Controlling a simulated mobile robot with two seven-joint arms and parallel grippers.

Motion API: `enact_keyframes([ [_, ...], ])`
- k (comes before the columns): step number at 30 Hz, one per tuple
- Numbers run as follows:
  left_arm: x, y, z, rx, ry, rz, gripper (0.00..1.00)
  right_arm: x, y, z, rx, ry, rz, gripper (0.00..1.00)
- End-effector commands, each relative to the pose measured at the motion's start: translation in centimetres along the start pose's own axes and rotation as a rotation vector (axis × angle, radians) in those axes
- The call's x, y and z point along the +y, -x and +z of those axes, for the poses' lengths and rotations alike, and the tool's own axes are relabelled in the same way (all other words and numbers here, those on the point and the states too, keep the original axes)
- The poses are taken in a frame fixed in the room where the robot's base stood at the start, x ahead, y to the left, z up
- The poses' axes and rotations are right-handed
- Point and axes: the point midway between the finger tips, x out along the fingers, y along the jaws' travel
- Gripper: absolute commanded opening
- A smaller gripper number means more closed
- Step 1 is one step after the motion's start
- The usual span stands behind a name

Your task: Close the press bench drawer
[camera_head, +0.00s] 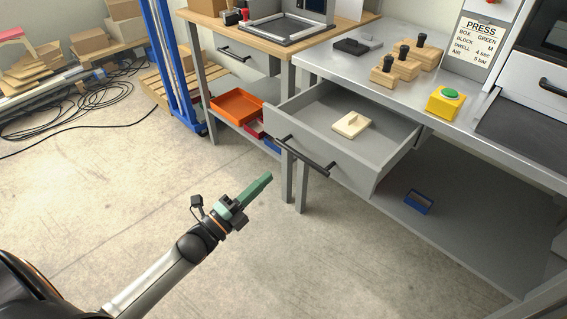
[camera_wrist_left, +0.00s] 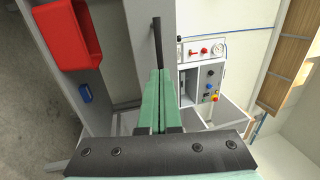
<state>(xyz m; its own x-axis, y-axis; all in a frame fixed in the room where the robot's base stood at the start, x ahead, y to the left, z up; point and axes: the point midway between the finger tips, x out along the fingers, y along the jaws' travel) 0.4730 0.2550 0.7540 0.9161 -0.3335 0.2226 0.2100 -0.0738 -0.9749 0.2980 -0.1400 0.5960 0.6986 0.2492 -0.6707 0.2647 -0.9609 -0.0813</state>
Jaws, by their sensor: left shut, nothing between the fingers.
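The press bench drawer (camera_head: 395,152) is grey and stands pulled out under the steel bench top. A light wooden block (camera_head: 351,124) lies inside it. Its front carries a black bar handle (camera_head: 304,155). My left gripper (camera_head: 268,177) has green fingers that are shut and empty. It is in front of and below the drawer front, to the left of the handle in the head view, and apart from it. The left wrist view shows the shut fingers (camera_wrist_left: 159,100) pointing towards a grey panel with a black handle (camera_wrist_left: 158,40); which drawer this is, I cannot tell. My right gripper is not in view.
The press bench (camera_head: 455,120) holds wooden blocks with black knobs (camera_head: 408,60) and a yellow box with a green button (camera_head: 446,101). A blue bin (camera_head: 419,202) lies on its lower shelf. An orange bin (camera_head: 237,105) sits under the neighbouring bench. The floor in front is clear.

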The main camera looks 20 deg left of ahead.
Motion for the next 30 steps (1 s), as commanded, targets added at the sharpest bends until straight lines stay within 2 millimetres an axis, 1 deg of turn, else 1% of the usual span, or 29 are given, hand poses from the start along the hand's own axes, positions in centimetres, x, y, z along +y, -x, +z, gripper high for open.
enact_keyframes([
  [1, -0.1, -1.2, 0.0, 0.001, -0.001, -0.003, 0.0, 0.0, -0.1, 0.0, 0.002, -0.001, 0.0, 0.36],
  [6, 0.0, -4.2, 0.0, 0.0, 0.001, -0.002, 0.0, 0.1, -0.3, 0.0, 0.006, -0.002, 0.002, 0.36],
  [9, 0.0, -5.5, 0.0, 0.0, 0.001, -0.001, 0.0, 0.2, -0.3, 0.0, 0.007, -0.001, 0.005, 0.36],
  [12, 0.1, -6.4, 0.0, -0.001, 0.002, 0.001, 0.0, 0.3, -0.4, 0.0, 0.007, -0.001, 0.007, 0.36],
  [17, 0.1, -7.1, 0.0, -0.001, 0.002, 0.001, 0.0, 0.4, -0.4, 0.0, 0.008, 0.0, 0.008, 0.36],
  [30, 0.1, -7.3, 0.0, -0.001, 0.002, 0.001, 0.0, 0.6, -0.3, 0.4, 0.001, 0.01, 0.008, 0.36],
])
